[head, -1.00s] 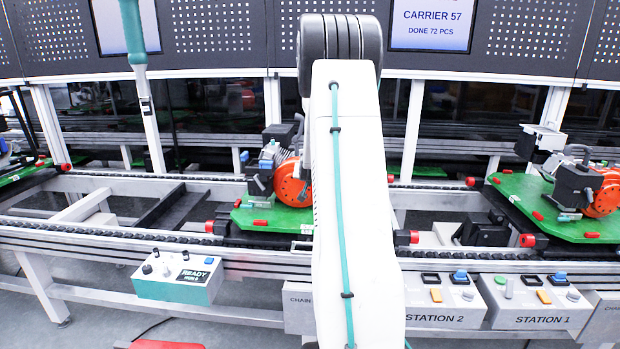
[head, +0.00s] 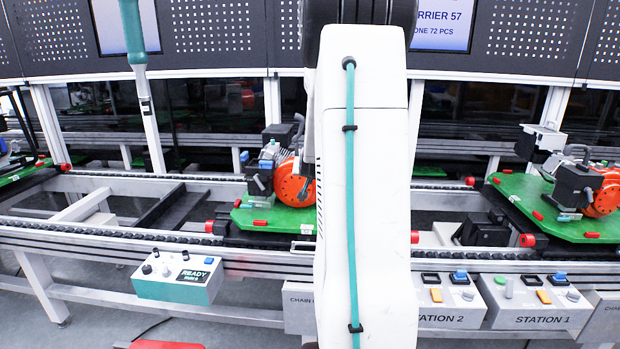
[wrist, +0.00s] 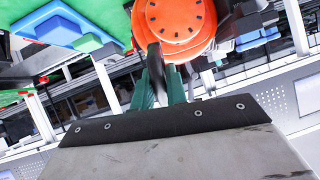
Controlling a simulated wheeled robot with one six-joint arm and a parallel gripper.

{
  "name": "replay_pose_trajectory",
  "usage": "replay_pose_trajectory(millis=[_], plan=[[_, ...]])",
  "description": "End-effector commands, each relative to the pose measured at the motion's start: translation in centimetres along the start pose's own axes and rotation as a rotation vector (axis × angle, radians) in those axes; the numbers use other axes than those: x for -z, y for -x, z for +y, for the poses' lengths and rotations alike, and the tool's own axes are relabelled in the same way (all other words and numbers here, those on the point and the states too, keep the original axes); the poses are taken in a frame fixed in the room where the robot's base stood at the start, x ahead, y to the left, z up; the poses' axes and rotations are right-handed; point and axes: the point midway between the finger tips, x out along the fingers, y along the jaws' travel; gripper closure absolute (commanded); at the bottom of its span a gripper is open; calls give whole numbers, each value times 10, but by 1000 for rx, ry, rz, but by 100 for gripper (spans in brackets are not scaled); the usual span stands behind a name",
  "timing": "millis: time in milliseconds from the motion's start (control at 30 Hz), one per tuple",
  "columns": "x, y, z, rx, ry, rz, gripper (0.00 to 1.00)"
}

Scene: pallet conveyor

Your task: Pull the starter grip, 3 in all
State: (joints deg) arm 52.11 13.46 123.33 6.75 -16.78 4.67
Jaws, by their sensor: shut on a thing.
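The engine with the orange starter housing (head: 292,182) stands on a green pallet (head: 270,217) on the conveyor, left of my arm. The housing (wrist: 178,22) fills the top middle of the wrist view. My gripper (wrist: 160,78), with green fingers, is shut on the dark starter grip (wrist: 156,62), just in front of the housing's lower edge. I cannot tell whether any cord shows between grip and housing. In the head view my white arm hides most of the gripper and the grip.
A second engine with an orange housing (head: 600,195) sits on another green pallet (head: 535,208) at the right. A READY box (head: 178,278) hangs on the conveyor's front left. The STATION 2 box (head: 447,300) and STATION 1 box (head: 535,302) are at the front right. A teal-handled tool (head: 133,35) hangs upper left.

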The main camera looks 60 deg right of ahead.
Motion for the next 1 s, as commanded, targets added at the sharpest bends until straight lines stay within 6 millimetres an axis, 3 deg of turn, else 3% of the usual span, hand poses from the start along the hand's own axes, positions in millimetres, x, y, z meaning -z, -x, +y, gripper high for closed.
replay_pose_trajectory(millis=[700,833,1000], plan=[[2,146,-1,2,-1,6,100],[2,168,0,1,-1,5,100],[1,177,0,1,-1,3,100]])
